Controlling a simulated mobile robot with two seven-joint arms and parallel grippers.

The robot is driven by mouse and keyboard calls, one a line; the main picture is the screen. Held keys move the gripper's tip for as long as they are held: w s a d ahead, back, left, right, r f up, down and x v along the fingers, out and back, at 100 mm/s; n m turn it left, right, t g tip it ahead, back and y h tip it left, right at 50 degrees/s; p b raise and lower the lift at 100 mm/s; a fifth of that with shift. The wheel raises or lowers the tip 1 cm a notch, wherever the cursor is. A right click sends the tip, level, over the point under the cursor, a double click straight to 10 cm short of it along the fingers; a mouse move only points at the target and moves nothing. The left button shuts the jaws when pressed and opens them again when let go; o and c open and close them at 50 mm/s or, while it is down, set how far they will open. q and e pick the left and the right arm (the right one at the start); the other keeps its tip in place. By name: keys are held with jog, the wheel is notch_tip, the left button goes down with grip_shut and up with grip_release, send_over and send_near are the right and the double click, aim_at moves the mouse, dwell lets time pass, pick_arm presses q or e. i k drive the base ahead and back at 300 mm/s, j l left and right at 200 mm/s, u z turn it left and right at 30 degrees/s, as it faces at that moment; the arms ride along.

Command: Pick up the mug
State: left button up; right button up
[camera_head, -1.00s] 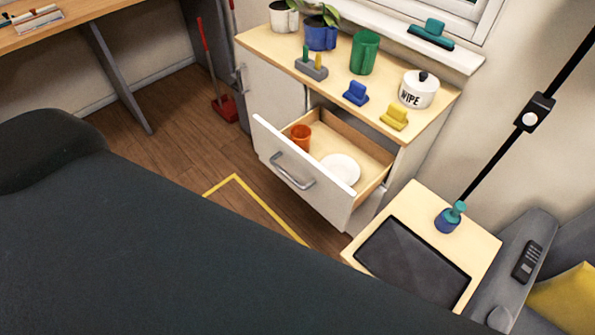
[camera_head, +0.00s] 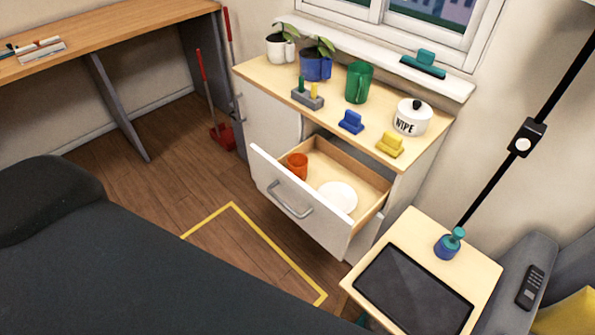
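An orange-red mug (camera_head: 298,166) stands upright in the open drawer (camera_head: 368,187), at its left end. A white plate (camera_head: 338,197) lies beside it in the drawer. Neither of my grippers is in view.
A side table (camera_head: 480,262) with a dark tray (camera_head: 415,292) stands right. Yellow tape (camera_head: 270,247) marks bare floor.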

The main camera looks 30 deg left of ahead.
aim_at(298, 162)
jog(key=i+j+z, duration=0.25)
jog(key=j, duration=0.3)
jog(key=i+j+z, duration=0.1)
jog(key=j+z, duration=0.2)
jog(key=j, duration=0.25)
jog(key=i+j+z, duration=0.1)
jog(key=j+z, duration=0.15)
jog(key=j, duration=0.35)
jog(key=j+z, duration=0.3)
jog(key=j, duration=0.3)
jog(key=k+j, duration=0.3)
jog(key=i+l, duration=0.35)
jog(key=i, duration=0.2)
